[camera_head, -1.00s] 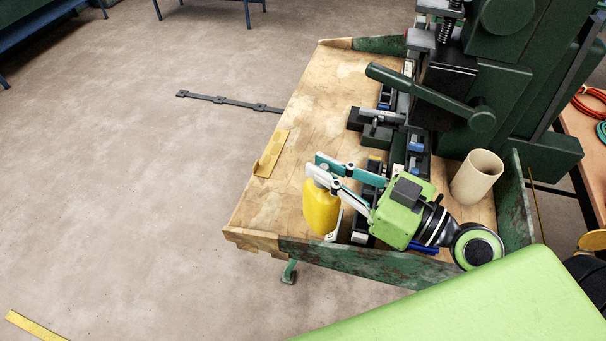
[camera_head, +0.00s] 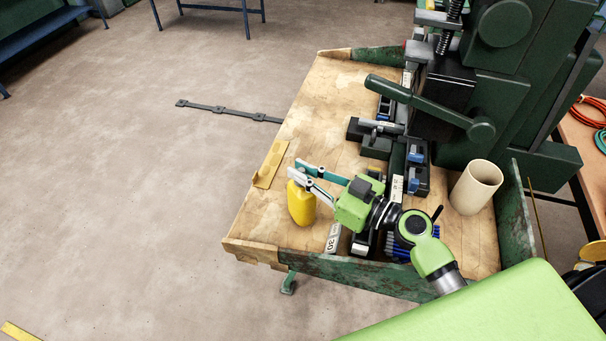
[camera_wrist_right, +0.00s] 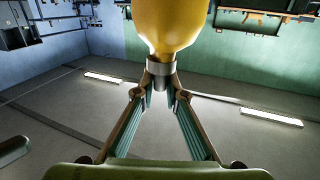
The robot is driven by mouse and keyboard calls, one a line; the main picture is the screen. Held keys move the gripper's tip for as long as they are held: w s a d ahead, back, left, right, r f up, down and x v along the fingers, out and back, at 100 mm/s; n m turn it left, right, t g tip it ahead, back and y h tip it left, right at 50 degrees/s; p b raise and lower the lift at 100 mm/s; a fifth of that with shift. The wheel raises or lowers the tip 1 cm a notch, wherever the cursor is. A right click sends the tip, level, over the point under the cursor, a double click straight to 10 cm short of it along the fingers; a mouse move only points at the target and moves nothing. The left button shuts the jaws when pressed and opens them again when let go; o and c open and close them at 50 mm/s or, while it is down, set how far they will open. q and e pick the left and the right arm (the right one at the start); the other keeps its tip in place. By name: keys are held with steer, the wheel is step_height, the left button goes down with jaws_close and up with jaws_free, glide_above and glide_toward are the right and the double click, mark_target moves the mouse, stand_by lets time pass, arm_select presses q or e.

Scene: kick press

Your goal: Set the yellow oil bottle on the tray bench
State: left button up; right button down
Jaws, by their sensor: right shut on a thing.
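The yellow oil bottle (camera_head: 301,204) is upright over the front left part of the wooden press bench (camera_head: 268,222). My right gripper (camera_head: 297,175) is shut on its neck from the right side. In the right wrist view the yellow body (camera_wrist_right: 168,25) fills the top middle, and the fingers (camera_wrist_right: 161,80) close around the silver neck. I cannot tell whether the bottle's base touches the wood. My left gripper is not in view. Blue benches (camera_head: 38,35) stand at the far top left; I cannot tell which is the tray bench.
The green press (camera_head: 500,90) with its long lever (camera_head: 420,102) stands at the right of the bench. A beige cylinder (camera_head: 475,188) and small dark bins (camera_head: 415,165) are near my right arm. A yellow strip (camera_head: 270,166) lies left. The floor beyond is mostly clear.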

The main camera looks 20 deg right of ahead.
steer(key=shift+f, duration=0.8)
steer(key=shift+f, duration=0.1)
steer(key=c, duration=2.1)
jaws_free()
